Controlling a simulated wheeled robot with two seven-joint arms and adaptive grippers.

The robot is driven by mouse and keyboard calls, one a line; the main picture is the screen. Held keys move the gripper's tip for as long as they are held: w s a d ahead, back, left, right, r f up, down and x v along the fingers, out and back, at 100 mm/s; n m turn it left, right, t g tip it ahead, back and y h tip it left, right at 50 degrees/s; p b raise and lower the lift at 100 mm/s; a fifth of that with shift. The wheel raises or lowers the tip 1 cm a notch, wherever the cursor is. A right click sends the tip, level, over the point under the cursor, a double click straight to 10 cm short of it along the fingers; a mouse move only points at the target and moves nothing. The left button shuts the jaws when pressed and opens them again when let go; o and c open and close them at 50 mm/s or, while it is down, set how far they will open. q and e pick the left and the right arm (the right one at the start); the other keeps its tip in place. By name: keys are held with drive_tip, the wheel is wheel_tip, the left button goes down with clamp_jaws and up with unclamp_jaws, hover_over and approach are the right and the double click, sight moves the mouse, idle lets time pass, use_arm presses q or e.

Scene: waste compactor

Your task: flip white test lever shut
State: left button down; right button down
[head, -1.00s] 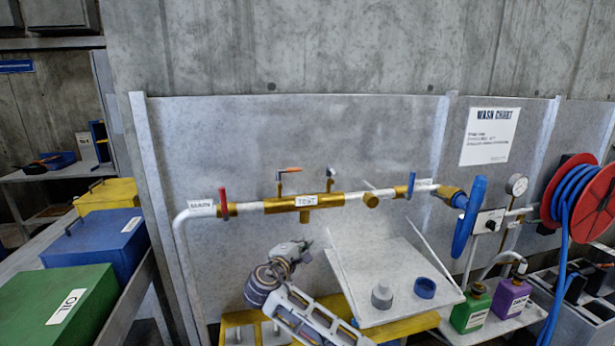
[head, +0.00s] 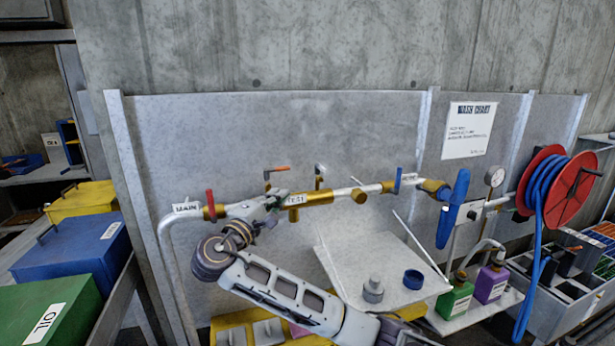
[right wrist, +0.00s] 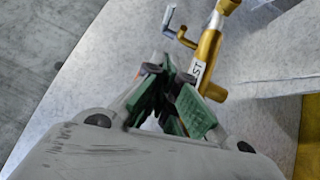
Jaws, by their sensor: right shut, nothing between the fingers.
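The white test lever (head: 320,170) stands above the brass test block (head: 318,198) on the wall pipe, at its right end. In the right wrist view the lever (right wrist: 168,20) shows pale beyond my fingertips, apart from them. A TEST label (head: 296,199) is on the block, partly covered by my gripper. An orange-handled lever (head: 276,169) stands left of the white one. My right gripper (head: 275,203) is shut and empty, in front of the block's left end. Its green finger pads (right wrist: 172,85) are close together in the wrist view. My left gripper is not in view.
A red lever (head: 210,204) and a blue lever (head: 398,180) flank the block on the pipe. A sloped tray (head: 340,262) with a grey cap and blue ring is below right.

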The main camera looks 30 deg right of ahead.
drive_tip(key=shift+w+d, duration=0.1)
